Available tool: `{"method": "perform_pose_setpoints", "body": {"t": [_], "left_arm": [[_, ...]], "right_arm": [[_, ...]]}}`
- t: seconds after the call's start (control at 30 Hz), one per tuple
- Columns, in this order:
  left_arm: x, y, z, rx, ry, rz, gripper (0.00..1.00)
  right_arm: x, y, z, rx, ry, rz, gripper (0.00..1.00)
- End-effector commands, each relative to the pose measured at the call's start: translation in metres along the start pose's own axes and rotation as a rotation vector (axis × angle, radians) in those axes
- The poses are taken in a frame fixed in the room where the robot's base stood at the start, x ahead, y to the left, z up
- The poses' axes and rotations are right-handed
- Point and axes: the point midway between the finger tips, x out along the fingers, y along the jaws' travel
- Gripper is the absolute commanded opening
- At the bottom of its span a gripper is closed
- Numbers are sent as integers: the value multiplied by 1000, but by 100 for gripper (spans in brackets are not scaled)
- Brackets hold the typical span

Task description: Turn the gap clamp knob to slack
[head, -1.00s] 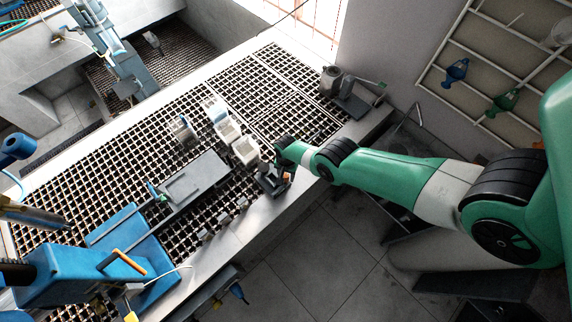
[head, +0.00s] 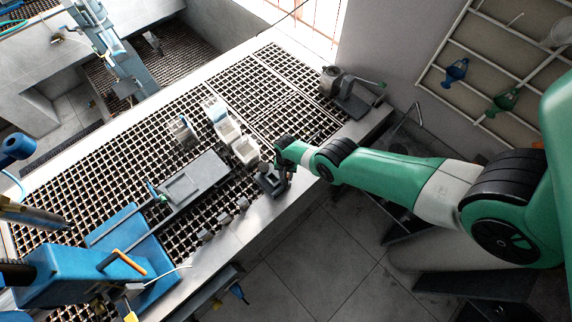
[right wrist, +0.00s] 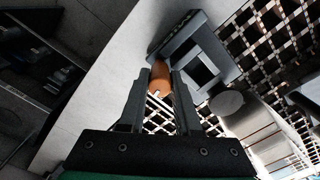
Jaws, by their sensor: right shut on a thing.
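The orange-brown gap clamp knob (right wrist: 160,76) sits between the fingertips of my right gripper (right wrist: 161,82) in the right wrist view. The gripper is shut on it. The knob is beside a dark grey frame-like clamp (right wrist: 196,56). In the head view my green right arm reaches in from the right. Its gripper (head: 281,172) is at the small dark clamp device (head: 268,181) on the bench's front edge, and the knob is mostly hidden there by the gripper. My left gripper is not seen.
A grey tray (head: 192,179) and blue machine (head: 80,275) lie further left. A grey device with a green handle (head: 345,95) stands at the far right end.

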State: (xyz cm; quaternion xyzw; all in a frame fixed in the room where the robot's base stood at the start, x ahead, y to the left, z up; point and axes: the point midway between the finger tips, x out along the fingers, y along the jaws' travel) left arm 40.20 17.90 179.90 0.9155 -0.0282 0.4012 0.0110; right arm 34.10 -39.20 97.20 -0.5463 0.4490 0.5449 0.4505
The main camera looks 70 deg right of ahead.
Motion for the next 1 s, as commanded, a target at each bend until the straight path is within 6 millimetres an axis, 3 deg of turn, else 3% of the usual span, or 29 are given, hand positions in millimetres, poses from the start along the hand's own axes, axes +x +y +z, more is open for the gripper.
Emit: {"method": "perform_pose_setpoints", "body": {"t": [1.0], "left_arm": [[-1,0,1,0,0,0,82]], "right_arm": [[0,0,0,-952,-2,-1,0]]}}
